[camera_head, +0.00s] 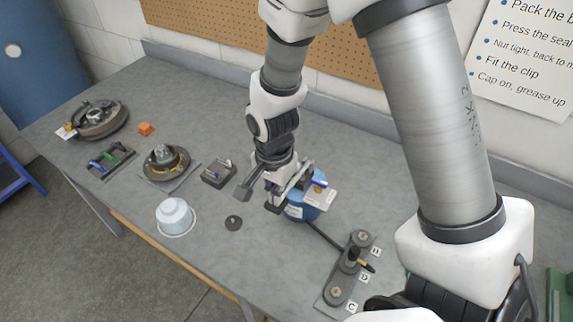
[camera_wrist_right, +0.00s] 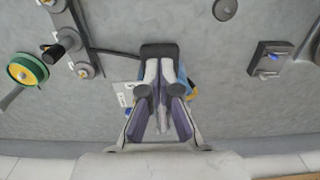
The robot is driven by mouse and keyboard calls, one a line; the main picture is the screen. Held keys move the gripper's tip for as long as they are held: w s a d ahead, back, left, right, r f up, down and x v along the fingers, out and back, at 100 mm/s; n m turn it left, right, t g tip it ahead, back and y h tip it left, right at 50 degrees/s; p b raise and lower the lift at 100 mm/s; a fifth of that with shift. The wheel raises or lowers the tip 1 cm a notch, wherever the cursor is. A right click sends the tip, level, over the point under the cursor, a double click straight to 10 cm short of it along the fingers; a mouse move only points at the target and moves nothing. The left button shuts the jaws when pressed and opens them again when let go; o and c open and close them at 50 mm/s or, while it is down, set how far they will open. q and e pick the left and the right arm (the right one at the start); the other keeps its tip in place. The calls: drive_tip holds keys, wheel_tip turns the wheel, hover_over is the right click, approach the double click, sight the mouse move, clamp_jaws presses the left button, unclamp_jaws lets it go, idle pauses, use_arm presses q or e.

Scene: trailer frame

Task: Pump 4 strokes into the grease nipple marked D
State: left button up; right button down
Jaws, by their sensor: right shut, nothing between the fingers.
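A blue grease pump (camera_head: 302,210) stands on the bench, partly hidden behind my right gripper (camera_head: 262,197). The hose ends in a dark coupler (camera_head: 350,262) on the middle fitting, beside label D (camera_head: 364,278). My right gripper is shut and empty over the pump's near left side. In the right wrist view its fingers (camera_wrist_right: 160,100) are together, the pump's blue edge (camera_wrist_right: 184,80) showing behind. I cannot tell whether they touch the pump. My left gripper is out of view.
A white lidded pot (camera_head: 175,216), a small dark disc (camera_head: 233,222), a grey block with pins (camera_head: 219,173) and a hub on a plate (camera_head: 167,163) stand left of the pump. A brake drum (camera_head: 100,119) lies far left. My right arm hides the bench's right side.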

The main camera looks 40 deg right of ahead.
drive_tip(key=shift+f+b, duration=0.65)
drive_tip(key=shift+f, duration=0.55)
drive_tip(key=shift+f, duration=0.45)
wheel_tip(320, 180, up, 3)
drive_tip(key=shift+w+d+p, duration=0.1)
drive_tip(key=shift+p, duration=1.15)
drive_tip(key=r+p, duration=0.2)
drive_tip(key=d+r+p, duration=0.1)
drive_tip(key=r, duration=0.1)
drive_tip(key=shift+w+r+p, duration=0.15)
drive_tip(key=shift+r+p, duration=0.1)
drive_tip(key=shift+p, duration=0.1)
drive_tip(key=shift+f, duration=0.1)
drive_tip(key=shift+a+f+b, duration=0.2)
drive_tip(key=shift+f+b, duration=0.05)
drive_tip(key=shift+f, duration=0.3)
drive_tip(key=shift+a+f+b, duration=0.2)
drive_tip(key=shift+f+b, duration=0.05)
drive_tip(key=shift+f, duration=0.3)
